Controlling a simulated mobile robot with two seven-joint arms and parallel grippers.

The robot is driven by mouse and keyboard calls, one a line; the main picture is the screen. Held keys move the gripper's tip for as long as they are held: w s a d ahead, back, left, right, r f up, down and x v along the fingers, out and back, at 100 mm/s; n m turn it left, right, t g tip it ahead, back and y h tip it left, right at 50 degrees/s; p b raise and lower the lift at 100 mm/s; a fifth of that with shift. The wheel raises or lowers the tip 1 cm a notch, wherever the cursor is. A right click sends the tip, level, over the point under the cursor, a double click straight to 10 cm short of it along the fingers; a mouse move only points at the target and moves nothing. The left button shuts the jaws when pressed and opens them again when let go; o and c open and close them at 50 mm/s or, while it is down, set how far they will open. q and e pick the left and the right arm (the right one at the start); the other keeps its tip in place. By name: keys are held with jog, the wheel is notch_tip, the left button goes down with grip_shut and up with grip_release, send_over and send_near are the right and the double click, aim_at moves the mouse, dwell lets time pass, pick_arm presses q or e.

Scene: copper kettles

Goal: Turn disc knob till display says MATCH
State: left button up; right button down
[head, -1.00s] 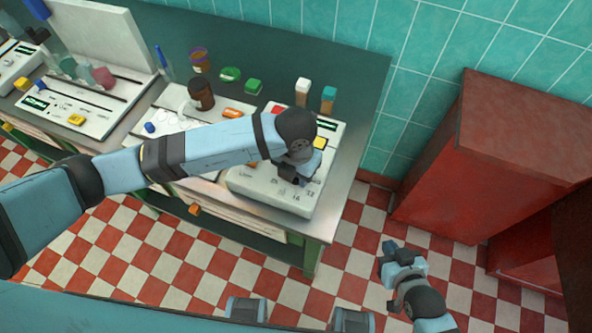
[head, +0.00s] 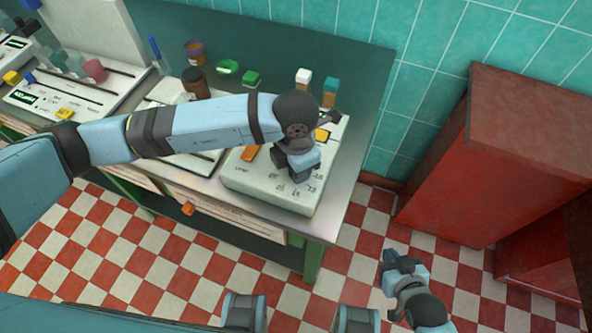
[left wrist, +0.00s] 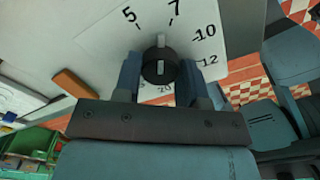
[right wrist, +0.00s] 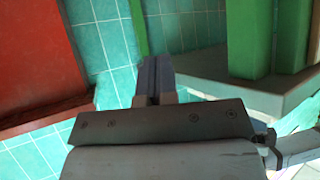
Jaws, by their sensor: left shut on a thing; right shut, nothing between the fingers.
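The disc knob (left wrist: 160,67) is a black round knob with a pale line, on a white panel with printed numbers around it. My left gripper (left wrist: 159,78) is shut on it, one finger on each side. The line points up in the left wrist view, between the 5 and the 7. In the head view my left gripper (head: 298,174) is over the white device (head: 265,192) and hides the knob. I cannot see this device's display; the arm covers part of its top. My right gripper (head: 389,264) is shut and empty over the floor; its fingers show in the right wrist view (right wrist: 154,78).
An orange block (head: 250,153) lies at the device's left side. White-capped (head: 303,80) and teal-capped (head: 330,92) vials stand behind it. Another device with a lit green display (head: 25,97) is at the left. A red cabinet (head: 440,175) stands right of the bench.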

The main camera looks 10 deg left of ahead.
pick_arm(q)
jog(key=shift+f+m+b, duration=0.1)
jog(key=shift+m+b, duration=0.6)
jog(key=shift+m, duration=0.4)
jog(key=o, duration=0.9)
jog(key=shift+r, duration=0.2)
notch_tip(320, 180, up, 14)
jog(key=shift+f+b, duration=0.15)
jog(key=shift+b, duration=0.4)
jog(key=shift+s, duration=0.1)
